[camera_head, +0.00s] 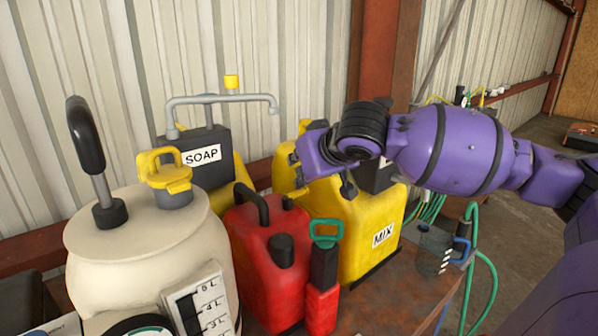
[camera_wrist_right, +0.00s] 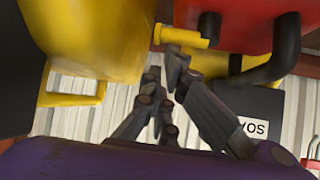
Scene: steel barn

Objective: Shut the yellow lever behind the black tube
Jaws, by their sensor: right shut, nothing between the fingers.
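A small yellow lever (camera_head: 288,203) sits on top of the red canister (camera_head: 262,272). In the right wrist view the yellow lever (camera_wrist_right: 182,37) lies sideways next to the black tube (camera_wrist_right: 208,26). My right gripper (camera_wrist_right: 165,72) is shut and empty. Its fingertips appear close to the lever in that view; I cannot tell if they touch. In the head view my purple right hand (camera_head: 316,155) is above the lever, its fingers mostly hidden. My left gripper is not in view.
A yellow MIX can (camera_head: 362,225) stands close behind the red canister. A cream tank (camera_head: 140,240) with a pump handle is at the left. A SOAP container (camera_head: 202,155) and grey pipe (camera_head: 220,98) stand behind.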

